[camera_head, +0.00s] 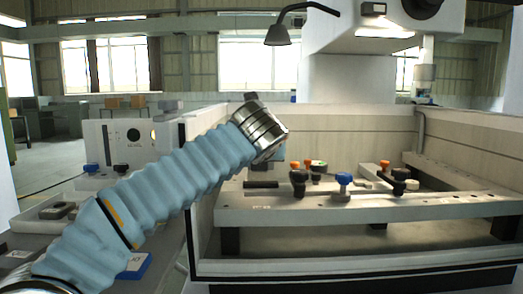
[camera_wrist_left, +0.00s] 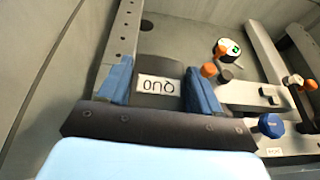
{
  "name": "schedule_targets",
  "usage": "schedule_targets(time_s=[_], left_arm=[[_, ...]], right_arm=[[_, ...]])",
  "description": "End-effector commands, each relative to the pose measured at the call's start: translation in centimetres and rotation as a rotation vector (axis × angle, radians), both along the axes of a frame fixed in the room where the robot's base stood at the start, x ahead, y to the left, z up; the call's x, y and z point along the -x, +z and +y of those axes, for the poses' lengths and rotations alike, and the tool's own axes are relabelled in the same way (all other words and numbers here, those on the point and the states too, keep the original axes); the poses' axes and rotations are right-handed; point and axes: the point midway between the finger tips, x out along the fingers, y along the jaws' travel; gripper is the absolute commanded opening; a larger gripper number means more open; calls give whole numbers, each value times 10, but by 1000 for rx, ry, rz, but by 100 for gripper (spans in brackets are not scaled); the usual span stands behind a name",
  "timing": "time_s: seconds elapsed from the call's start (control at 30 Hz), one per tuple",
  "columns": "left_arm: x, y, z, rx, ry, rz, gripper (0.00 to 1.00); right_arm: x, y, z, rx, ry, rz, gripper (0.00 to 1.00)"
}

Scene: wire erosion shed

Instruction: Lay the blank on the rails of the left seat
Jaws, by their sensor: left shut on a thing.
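My left gripper (camera_wrist_left: 158,90) is shut on the blank (camera_wrist_left: 168,68), a dark grey block with a white label between the two blue fingers in the left wrist view. In the head view my left arm reaches over the left wall of the machine tank, and its wrist hides the gripper and the blank. The front rail (camera_head: 420,210) crosses the tank, with a small label near its left end. A drilled rail (camera_wrist_left: 122,38) shows beside the gripper in the wrist view. Whether the blank touches a rail cannot be told. My right gripper is not in view.
The tank wall (camera_head: 204,215) stands below my arm. A lamp (camera_head: 279,34) and the machine head (camera_head: 425,72) hang above. A side bench (camera_head: 90,190) is at left.

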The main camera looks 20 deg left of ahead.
Motion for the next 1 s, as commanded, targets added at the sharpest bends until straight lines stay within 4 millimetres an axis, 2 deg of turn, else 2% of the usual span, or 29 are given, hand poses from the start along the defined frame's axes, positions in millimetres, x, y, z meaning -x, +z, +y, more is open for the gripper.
schedule_targets(time_s=[0.43, 0.5, 0.7, 1.0], left_arm=[[1, -45, 0, -1, -1, -2, 1], [0, -55, 1, 1, -1, -3, 1], [1, -66, 0, 1, -1, -3, 1], [1, -68, 0, 1, -1, -3, 1]], right_arm=[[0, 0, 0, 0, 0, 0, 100], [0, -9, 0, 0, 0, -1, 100], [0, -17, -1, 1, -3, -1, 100], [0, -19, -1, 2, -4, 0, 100]])
